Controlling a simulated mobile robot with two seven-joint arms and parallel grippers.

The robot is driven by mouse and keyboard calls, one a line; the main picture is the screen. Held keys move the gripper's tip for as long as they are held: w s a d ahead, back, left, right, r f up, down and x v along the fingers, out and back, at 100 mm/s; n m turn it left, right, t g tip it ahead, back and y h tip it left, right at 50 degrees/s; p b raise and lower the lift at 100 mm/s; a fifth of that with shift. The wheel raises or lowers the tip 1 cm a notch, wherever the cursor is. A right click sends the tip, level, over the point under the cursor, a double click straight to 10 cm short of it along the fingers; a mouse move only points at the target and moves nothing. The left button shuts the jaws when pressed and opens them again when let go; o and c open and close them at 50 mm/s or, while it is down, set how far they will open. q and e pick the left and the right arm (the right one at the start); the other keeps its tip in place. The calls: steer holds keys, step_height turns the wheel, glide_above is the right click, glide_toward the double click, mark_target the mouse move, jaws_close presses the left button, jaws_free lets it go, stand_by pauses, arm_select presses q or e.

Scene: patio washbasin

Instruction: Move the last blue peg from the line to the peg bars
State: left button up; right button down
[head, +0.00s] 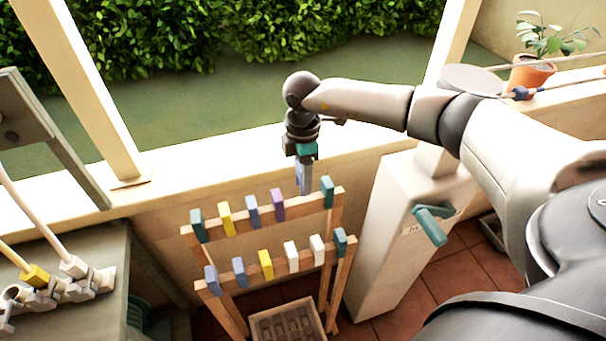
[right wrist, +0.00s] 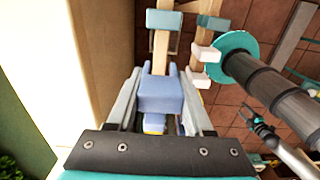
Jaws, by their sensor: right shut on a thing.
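My right gripper (head: 304,163) points down and is shut on a blue peg (head: 303,180). In the right wrist view the peg (right wrist: 160,95) sits between both fingers. It is at the gap in the rear peg bar (head: 303,203), between a purple peg (head: 278,204) and a teal peg (head: 327,191); I cannot tell whether it touches the bar. The rear bar also carries teal, yellow and blue pegs to the left. The front peg bar (head: 327,259) carries blue, yellow, white and teal pegs.
A pale cabinet with a teal handle (head: 430,226) stands right of the bars. A crate (head: 288,322) is below them. A basin counter (head: 62,322) is at left. A pale line with a small blue piece (head: 520,93) runs past a potted plant (head: 530,75).

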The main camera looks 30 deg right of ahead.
mark_target(303, 199)
step_height(303, 199, down, 5)
steer(key=b, duration=0.4)
steer(key=shift+f+b, duration=0.85)
steer(key=shift+f, duration=0.4)
steer(key=shift+c, duration=1.1)
jaws_free()
step_height(303, 199, up, 8)
steer(key=p, duration=0.7)
steer(key=shift+r+p, duration=0.1)
steer(key=shift+p, duration=0.3)
